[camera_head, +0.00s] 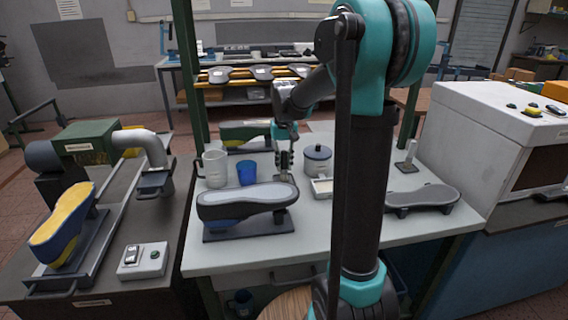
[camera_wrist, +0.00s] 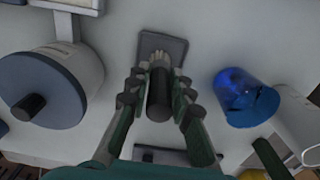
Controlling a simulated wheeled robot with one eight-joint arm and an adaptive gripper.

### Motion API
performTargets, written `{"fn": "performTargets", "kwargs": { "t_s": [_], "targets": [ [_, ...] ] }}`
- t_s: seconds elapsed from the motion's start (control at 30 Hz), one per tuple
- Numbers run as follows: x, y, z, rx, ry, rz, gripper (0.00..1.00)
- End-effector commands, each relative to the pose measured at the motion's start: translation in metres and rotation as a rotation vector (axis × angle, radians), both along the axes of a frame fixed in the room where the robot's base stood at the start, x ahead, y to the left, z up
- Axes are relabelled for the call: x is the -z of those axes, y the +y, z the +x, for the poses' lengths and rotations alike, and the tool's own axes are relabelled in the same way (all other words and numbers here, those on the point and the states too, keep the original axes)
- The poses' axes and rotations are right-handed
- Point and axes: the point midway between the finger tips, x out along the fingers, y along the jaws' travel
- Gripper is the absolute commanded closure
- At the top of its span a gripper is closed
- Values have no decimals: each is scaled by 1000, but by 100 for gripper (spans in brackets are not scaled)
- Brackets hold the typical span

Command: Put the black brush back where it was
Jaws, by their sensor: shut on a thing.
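The black brush (camera_wrist: 159,95) shows in the wrist view as a dark cylindrical handle with pale bristles at its far end. My gripper (camera_wrist: 158,98) is shut on the handle, one finger on each side. The bristle end lies over a small dark grey pad (camera_wrist: 176,44) on the table; I cannot tell whether it touches it. In the head view my gripper (camera_head: 284,163) is low over the middle of the table, behind the shoe last (camera_head: 248,200). The brush is hard to make out there.
A blue cup (camera_head: 247,173) and a white mug (camera_head: 214,170) stand left of my gripper. A lidded grey pot (camera_head: 317,162) and a small white tray (camera_head: 321,188) are to its right. A grey sole form (camera_head: 422,199) lies farther right on the white table (camera_head: 240,256).

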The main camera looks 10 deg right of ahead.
Motion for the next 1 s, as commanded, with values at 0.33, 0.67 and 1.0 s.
{"fn": "performTargets", "kwargs": {
  "t_s": [0.33,0.67,1.0],
  "targets": [
    [3,0,0,0,0,0,100],
    [3,0,0,0,0,0,58],
    [-13,0,0,0,0,0,58]
  ]
}}
